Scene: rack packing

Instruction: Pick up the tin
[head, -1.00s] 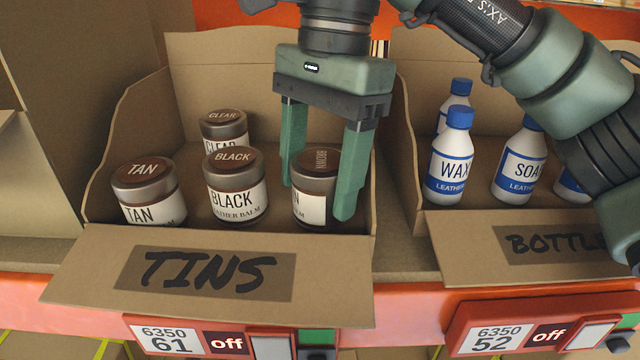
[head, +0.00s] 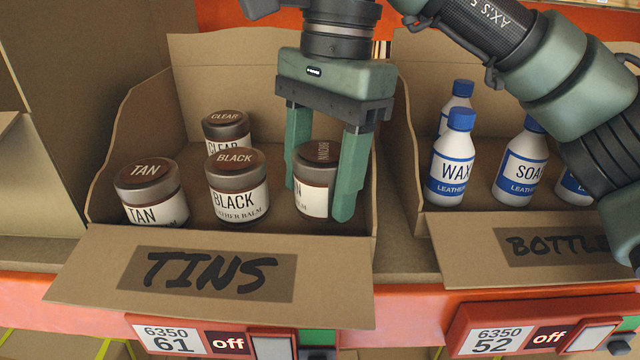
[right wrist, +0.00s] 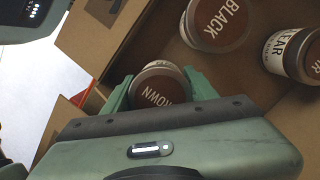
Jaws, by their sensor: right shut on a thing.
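My right gripper (head: 325,180) is in the cardboard box marked TINS (head: 100,258), with its fingers on either side of a brown-lidded tin (head: 311,190) at the box's right. It is shut on this tin, whose lid reads BROWN in the right wrist view (right wrist: 160,88). The right finger hides part of the tin. Left of it stand a BLACK tin (head: 238,190), a TAN tin (head: 150,195) and, behind, a CLEAR tin (head: 226,128). The BLACK tin also shows in the right wrist view (right wrist: 218,22). My left gripper is not in view.
A box marked BOTTLES (head: 470,235) stands to the right, with white, blue-capped bottles such as WAX (head: 452,165) and SOAP (head: 518,168). The TINS box has a low front flap and high side and back walls. An orange shelf edge (head: 400,300) runs below.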

